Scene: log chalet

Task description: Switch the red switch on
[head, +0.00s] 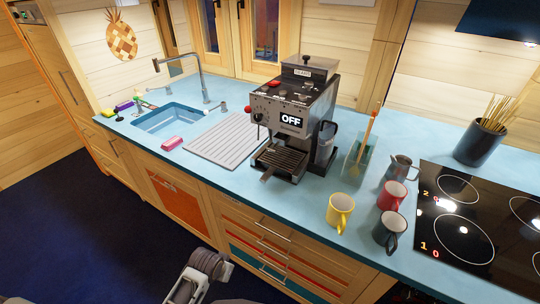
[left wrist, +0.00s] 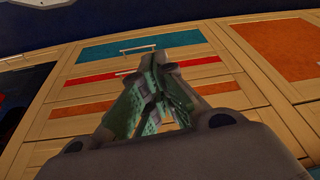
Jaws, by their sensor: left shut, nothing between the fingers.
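A coffee machine (head: 291,118) stands on the blue counter, with a display reading OFF on its front. A red switch (head: 274,83) sits on its top front edge, at the left. My left gripper (left wrist: 160,78) is shut and empty in the left wrist view, with drawer fronts behind it. In the head view, a grey part of my arm shows at the bottom, low in front of the drawers and well apart from the machine. My right gripper is not in view.
A sink (head: 168,117) and grooved drainboard (head: 222,139) lie left of the machine. A yellow mug (head: 340,210), red mug (head: 391,196), dark mug (head: 389,232) and black cooktop (head: 470,222) are to the right. Drawers (head: 262,240) front the counter.

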